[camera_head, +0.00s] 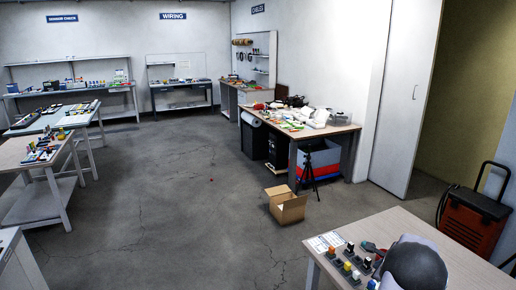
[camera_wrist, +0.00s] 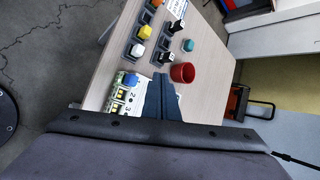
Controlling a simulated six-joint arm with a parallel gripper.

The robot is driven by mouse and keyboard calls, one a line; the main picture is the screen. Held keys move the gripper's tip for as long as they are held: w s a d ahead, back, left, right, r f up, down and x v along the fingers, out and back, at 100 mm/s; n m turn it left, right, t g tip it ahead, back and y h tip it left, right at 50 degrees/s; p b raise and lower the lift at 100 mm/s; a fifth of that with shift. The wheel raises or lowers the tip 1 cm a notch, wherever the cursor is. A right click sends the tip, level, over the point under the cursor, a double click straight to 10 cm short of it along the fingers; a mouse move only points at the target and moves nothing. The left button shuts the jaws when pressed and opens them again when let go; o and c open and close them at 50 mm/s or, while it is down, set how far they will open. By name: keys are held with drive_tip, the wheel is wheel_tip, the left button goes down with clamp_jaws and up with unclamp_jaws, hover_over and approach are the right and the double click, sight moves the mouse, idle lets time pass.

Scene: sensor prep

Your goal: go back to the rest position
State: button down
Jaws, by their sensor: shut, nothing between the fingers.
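My gripper (camera_wrist: 163,84) is shut and empty in the wrist view, its dark blue fingers together over the near table (camera_wrist: 103,75). A red cup (camera_wrist: 182,73) stands close to the right of the fingertips. In the head view, my grey arm covers part of the near table (camera_head: 425,233) at lower right, and I cannot make out the fingertips there.
Dark holders with an orange (camera_wrist: 144,32), a yellow (camera_wrist: 138,50) and other blocks stand on the near table. A teal piece (camera_wrist: 188,45) is near them. An open cardboard box (camera_head: 288,207) and a black tripod (camera_head: 308,175) stand on the floor. The middle floor is largely clear.

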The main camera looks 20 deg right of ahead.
drive_tip(key=w+a+r+n+y, duration=0.1)
drive_tip(key=w+a+n+y, duration=0.2)
drive_tip(key=a, duration=0.6)
drive_tip(key=w+a+r+n, duration=0.1)
drive_tip(key=w+a+n, duration=0.3)
drive_tip(key=a, duration=0.5)
drive_tip(key=s+a+n+g+y, duration=0.2)
drive_tip(key=s+a+n, duration=0.35)
drive_tip(key=a, duration=0.75)
drive_tip(key=s+a+n+g+y, duration=0.1)
drive_tip(key=s+a+n+g, duration=0.15)
drive_tip(key=a+n, duration=0.85)
drive_tip(key=s+a+n+g+h, duration=0.1)
drive_tip(key=s+a+n, duration=0.35)
drive_tip(key=s, duration=0.25)
drive_tip(key=s+a+n+g, duration=0.2)
drive_tip(key=s+a+n, duration=0.25)
drive_tip(key=s, duration=0.25)
wheel_tip(320, 180, down, 19)
drive_tip(key=b, duration=1.8)
drive_tip(key=shift+r+m+b, duration=0.15)
drive_tip(key=shift+m+b, duration=0.25)
drive_tip(key=shift+m, duration=0.05)
